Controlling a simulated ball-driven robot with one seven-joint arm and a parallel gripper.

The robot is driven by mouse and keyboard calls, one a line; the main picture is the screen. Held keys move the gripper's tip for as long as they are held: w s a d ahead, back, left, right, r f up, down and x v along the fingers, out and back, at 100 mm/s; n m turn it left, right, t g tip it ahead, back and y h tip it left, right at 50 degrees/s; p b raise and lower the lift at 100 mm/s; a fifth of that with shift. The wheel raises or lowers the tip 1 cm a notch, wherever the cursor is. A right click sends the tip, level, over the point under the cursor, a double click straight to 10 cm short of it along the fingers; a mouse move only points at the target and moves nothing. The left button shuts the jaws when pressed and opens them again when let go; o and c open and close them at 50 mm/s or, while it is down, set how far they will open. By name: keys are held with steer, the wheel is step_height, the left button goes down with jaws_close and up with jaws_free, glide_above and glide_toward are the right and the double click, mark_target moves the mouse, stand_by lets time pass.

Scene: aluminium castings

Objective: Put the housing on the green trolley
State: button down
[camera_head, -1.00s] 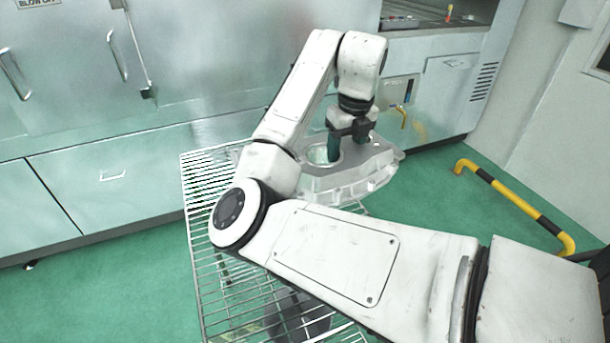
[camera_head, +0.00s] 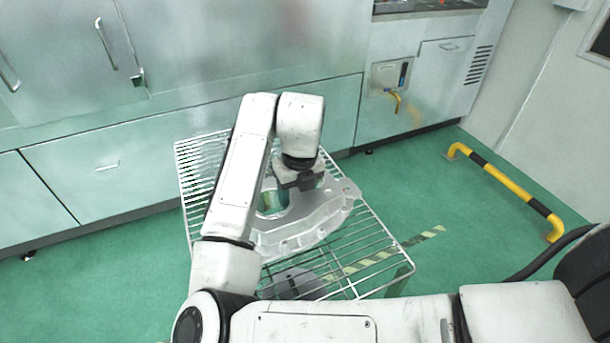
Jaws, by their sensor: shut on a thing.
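The housing (camera_head: 305,226) is a silvery cast aluminium part with a round opening and a scalloped rim. It sits at or just above a wire-rack top (camera_head: 372,244); I cannot tell whether they touch. My gripper (camera_head: 284,196) points down and is shut on the housing near the edge of the round opening. My arm hides the housing's left part and some of the rack. A green piece (camera_head: 401,281) shows at the rack's front right corner, so the rack may be the green trolley.
Metal cabinets (camera_head: 250,120) with handles stand behind the rack. A yellow tap (camera_head: 396,100) juts from a cabinet front. A yellow and black rail (camera_head: 510,192) stands on the right by the wall. Green floor is open between rack and rail.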

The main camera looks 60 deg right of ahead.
mark_target(298, 196)
steer(key=shift+w+a+f, duration=0.1)
steer(key=shift+a+f, duration=0.3)
steer(key=shift+f, duration=0.05)
steer(key=shift+f+p, duration=0.35)
steer(key=shift+f, duration=1.05)
steer(key=shift+f, duration=0.1)
steer(key=shift+c, duration=1.7)
jaws_free()
steer(key=r, duration=0.4)
steer(key=s+r, duration=0.1)
steer(key=r, duration=0.3)
steer(key=r+b, duration=0.1)
steer(key=r, duration=0.3)
steer(key=shift+s+a, duration=0.2)
steer(key=shift+a, duration=0.05)
steer(key=shift+r, duration=0.1)
